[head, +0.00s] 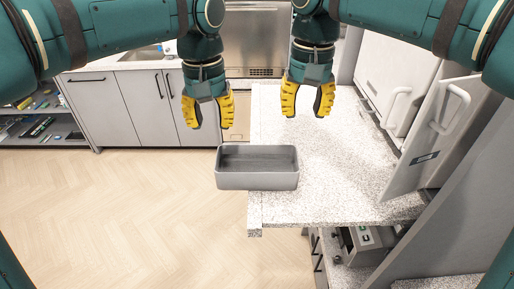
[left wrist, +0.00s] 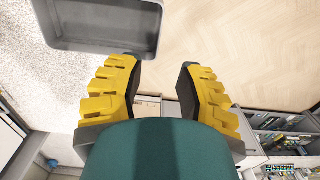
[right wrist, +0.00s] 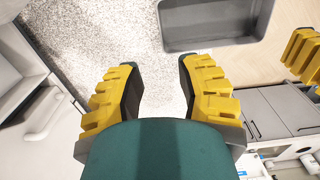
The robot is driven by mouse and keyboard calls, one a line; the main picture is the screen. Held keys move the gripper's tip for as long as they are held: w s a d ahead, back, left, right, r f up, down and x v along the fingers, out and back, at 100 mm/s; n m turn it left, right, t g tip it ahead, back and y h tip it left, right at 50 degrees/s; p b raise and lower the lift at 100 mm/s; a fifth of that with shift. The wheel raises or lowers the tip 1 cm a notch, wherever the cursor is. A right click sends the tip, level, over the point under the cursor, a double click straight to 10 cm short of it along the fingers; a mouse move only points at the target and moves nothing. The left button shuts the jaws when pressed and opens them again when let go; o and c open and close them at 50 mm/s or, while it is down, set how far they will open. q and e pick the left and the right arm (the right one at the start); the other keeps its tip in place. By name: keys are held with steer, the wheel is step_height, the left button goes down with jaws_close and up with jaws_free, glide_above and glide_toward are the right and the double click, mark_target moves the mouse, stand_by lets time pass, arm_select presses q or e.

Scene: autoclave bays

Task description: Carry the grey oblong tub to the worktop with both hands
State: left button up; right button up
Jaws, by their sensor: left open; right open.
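The grey oblong tub (head: 257,181) is empty and upright. It sits at the left edge of the speckled worktop (head: 345,185), and its left part reaches past that edge over the floor. My left gripper (head: 210,110) is open and empty, up and left of the tub in the head view. My right gripper (head: 307,100) is open and empty, above the worktop, up and right of the tub. Neither gripper touches the tub. The tub also shows in the left wrist view (left wrist: 105,42) and the right wrist view (right wrist: 210,44).
A white door with a handle (head: 430,140) stands open along the worktop's right side. Grey cabinets (head: 125,108) with a sink and an open shelf (head: 40,118) stand at the back left. The worktop right of the tub is clear. The wooden floor (head: 120,215) at left is bare.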

mark_target(218, 168)
arm_select(q)
steer(key=shift+r, duration=0.15)
arm_select(e)
steer(key=shift+r, duration=0.15)
arm_select(q)
steer(key=shift+s, duration=0.25)
arm_select(e)
steer(key=shift+s, duration=0.25)
